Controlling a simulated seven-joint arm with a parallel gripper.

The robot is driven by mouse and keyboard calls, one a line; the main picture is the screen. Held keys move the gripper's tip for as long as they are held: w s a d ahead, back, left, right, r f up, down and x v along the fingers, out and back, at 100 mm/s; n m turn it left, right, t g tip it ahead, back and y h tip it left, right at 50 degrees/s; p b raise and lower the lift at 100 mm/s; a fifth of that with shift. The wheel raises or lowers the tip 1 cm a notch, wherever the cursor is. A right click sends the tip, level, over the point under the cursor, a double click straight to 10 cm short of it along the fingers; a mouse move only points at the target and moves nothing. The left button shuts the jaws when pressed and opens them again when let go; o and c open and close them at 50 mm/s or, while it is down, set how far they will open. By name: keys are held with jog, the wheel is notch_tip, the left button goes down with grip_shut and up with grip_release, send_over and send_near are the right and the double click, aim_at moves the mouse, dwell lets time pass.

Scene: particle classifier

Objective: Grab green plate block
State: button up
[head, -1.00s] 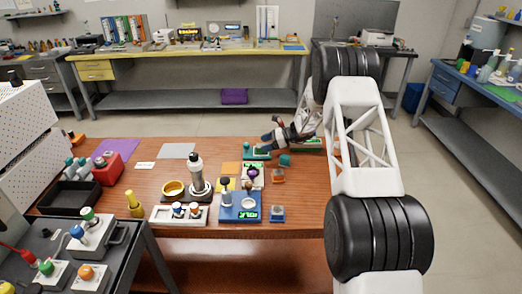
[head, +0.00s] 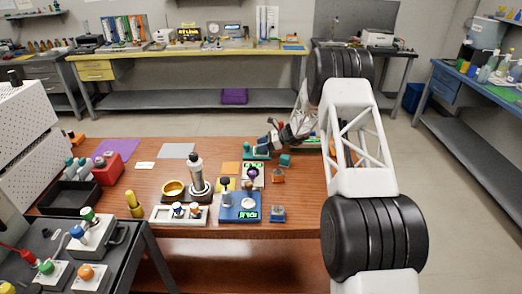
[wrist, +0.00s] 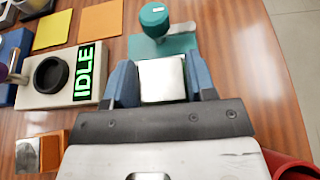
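The green plate block (head: 285,160) is a small teal block on the wooden table, right of the teal stand (head: 256,151). In the wrist view its square silvery top (wrist: 162,80) shows between my two blue fingers; its sides are mostly hidden. My gripper (wrist: 161,83) is open, with one finger on each side of the block. Whether the fingertips touch the block cannot be told.
The teal stand with a round knob (wrist: 154,18) is just beyond the block. A pale device with a green IDLE display (wrist: 86,68) is at left. An orange block with a metal plate (head: 278,176) stands nearby. A red object (wrist: 292,170) is at lower right.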

jog(key=c, duration=0.6)
jog(key=shift+o, duration=0.2)
jog(key=shift+r, duration=0.1)
jog(key=shift+r, duration=0.8)
notch_tip(320, 180, up, 2)
jog(key=shift+r, duration=0.1)
jog(key=s+d+r, duration=0.1)
jog(key=s+d, duration=0.1)
jog(key=s, duration=1.3)
jog(key=shift+s+d, duration=0.3)
jog(key=shift+s, duration=0.1)
